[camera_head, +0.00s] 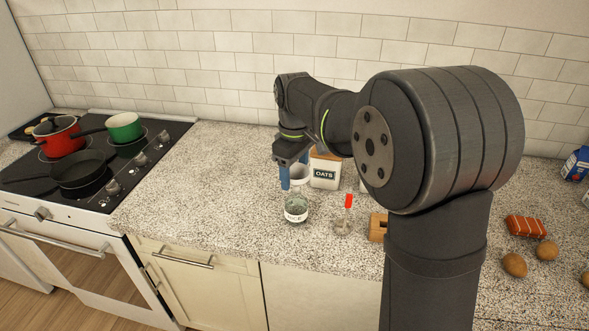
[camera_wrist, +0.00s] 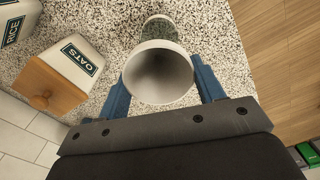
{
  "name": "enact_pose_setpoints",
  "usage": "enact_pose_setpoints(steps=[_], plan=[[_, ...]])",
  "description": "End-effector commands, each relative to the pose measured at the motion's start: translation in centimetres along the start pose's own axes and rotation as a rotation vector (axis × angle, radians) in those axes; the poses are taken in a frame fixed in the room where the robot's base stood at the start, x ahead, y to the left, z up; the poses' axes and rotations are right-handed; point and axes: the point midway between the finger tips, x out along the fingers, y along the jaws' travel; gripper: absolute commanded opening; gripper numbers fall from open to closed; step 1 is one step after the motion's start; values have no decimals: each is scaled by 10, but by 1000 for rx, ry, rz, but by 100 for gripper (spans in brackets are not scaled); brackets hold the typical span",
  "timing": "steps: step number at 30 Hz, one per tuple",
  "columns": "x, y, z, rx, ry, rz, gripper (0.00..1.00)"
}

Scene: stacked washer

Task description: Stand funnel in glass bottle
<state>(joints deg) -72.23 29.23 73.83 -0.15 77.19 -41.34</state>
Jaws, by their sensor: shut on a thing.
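My gripper (camera_head: 292,177) is shut on a white funnel (camera_head: 301,172), held with its wide mouth toward the wrist camera. In the wrist view, the funnel (camera_wrist: 158,75) sits between the blue fingers of my gripper (camera_wrist: 162,88). The greenish glass bottle (camera_head: 296,209), with a partly readable label, stands on the counter just in front of and below the funnel in the head view. In the wrist view the bottle (camera_wrist: 162,30) shows beyond the funnel's rim, partly covered by it. The funnel's narrow end is hidden.
An oats canister (camera_head: 326,171) stands close behind to the right; a rice canister (camera_wrist: 13,22) shows in the wrist view. A red-topped item (camera_head: 347,203) and wooden block (camera_head: 377,226) are right of the bottle. The counter left, toward the stove (camera_head: 100,165), is clear.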

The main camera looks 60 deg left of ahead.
Motion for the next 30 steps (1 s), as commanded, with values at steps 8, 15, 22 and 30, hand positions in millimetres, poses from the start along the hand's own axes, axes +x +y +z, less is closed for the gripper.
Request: enact_pose_setpoints(steps=[8,15,22,30], plan=[[6,0,0,0,-1,-1,51],[11,0,0,0,-1,-1,51],[16,0,0,0,-1,-1,51],[16,0,0,0,-1,0,87]])
